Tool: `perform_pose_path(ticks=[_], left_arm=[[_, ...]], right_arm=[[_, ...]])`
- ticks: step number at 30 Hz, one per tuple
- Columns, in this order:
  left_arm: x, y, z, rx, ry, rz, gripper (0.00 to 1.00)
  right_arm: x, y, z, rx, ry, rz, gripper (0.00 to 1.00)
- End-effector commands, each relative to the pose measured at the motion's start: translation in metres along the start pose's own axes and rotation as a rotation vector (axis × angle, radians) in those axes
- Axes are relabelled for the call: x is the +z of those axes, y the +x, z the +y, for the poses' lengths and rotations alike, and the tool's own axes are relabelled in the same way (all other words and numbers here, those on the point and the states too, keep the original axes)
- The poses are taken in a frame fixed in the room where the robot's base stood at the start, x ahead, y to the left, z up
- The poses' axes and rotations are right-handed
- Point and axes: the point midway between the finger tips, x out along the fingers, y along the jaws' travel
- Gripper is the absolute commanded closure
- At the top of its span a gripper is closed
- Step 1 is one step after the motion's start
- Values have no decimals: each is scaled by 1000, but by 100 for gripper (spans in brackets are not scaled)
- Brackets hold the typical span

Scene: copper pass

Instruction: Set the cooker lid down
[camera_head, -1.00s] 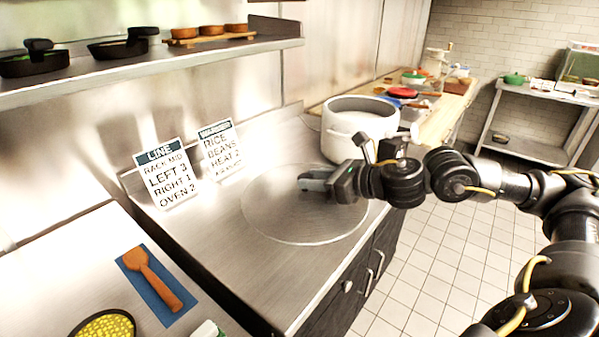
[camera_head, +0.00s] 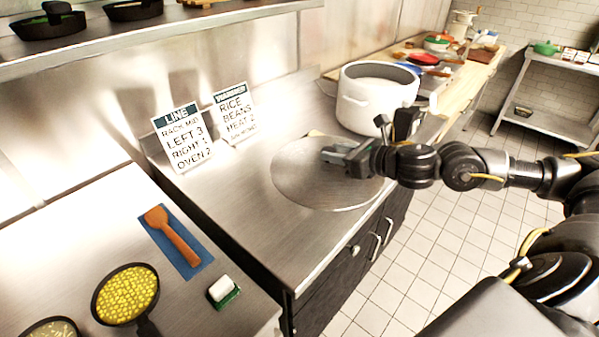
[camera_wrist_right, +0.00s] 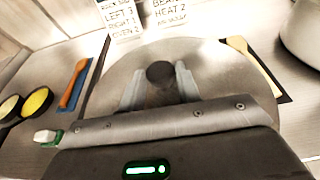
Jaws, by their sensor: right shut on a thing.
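The cooker lid (camera_head: 310,190) is a wide, round, grey metal disc, held level at the steel counter in the head view. It also fills the middle of the right wrist view (camera_wrist_right: 215,75). My right gripper (camera_head: 335,153) is over its middle, shut on the dark round knob (camera_wrist_right: 160,72), which shows between the fingers in the wrist view. I cannot tell whether the lid's underside touches the counter. The lid hides part of a dark mat and a pale wooden piece (camera_wrist_right: 252,65) at its edge. My left gripper is not in view.
A large white pot (camera_head: 378,105) stands just behind and right of the lid. Two signs (camera_head: 182,138) stand along the wall. At the left are a wooden spatula (camera_head: 172,235) on a blue mat, a pan of yellow food (camera_head: 127,294) and a green-and-white block (camera_head: 222,290).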

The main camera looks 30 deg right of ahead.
Motion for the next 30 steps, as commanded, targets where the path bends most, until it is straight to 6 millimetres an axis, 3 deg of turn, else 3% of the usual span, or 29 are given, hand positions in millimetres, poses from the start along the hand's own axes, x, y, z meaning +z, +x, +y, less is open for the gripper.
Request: perform_pose_path(ticks=[6,13,25,30], left_arm=[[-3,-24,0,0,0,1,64],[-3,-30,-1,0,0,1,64],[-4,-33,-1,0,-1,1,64],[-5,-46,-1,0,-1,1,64]], right_arm=[[-2,40,30,5,7,-6,100],[-36,78,49,2,5,-1,100],[-51,96,58,1,1,-2,100],[-72,103,59,0,2,2,100]])
